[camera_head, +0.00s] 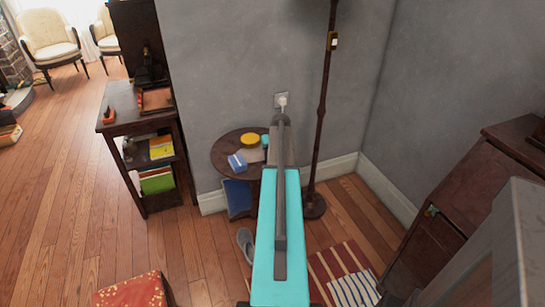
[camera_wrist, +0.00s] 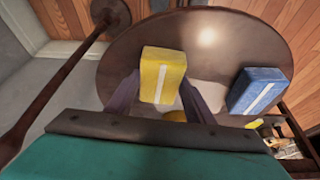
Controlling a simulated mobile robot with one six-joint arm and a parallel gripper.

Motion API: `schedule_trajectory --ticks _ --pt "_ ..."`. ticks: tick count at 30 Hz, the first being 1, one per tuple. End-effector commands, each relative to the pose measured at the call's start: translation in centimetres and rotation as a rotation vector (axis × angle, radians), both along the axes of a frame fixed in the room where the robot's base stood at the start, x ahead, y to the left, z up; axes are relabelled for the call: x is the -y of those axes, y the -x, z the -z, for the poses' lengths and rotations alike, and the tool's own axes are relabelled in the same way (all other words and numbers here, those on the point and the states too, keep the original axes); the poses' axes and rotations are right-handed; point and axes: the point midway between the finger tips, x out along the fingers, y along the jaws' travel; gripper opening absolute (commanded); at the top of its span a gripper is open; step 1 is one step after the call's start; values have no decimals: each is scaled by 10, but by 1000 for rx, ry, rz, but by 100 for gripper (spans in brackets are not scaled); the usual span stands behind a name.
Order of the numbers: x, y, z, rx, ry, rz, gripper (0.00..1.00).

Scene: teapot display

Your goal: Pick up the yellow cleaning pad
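The yellow cleaning pad (camera_wrist: 162,75), a block with a white stripe, is in the wrist view over the round dark table (camera_wrist: 235,45). My gripper (camera_wrist: 160,87) has its two dark fingers apart, one on each side of the pad. I cannot tell whether they touch it. In the head view my teal arm reaches over the round table (camera_head: 224,147), and the pad and fingertips are hidden behind it.
A blue block with a white stripe (camera_wrist: 260,90) lies right of the pad; it also shows in the head view (camera_head: 237,162). A yellow round thing (camera_head: 249,139) is on the table. A dark lamp pole (camera_head: 322,110) stands close by. A grey wall is behind.

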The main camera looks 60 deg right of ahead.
Motion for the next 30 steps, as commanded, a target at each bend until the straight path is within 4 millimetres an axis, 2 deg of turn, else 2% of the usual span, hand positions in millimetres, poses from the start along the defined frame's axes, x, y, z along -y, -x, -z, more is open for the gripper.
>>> schedule_trajectory --ticks 1,3,14,20,26,30 --pt "0 0 0 0 0 0 33" --pt "0 0 0 0 0 0 26" --pt "0 0 -3 1 1 0 26" --pt "0 0 -15 0 1 0 26" --pt "-1 1 -37 0 1 0 26" --pt "-13 16 -36 0 0 1 26"
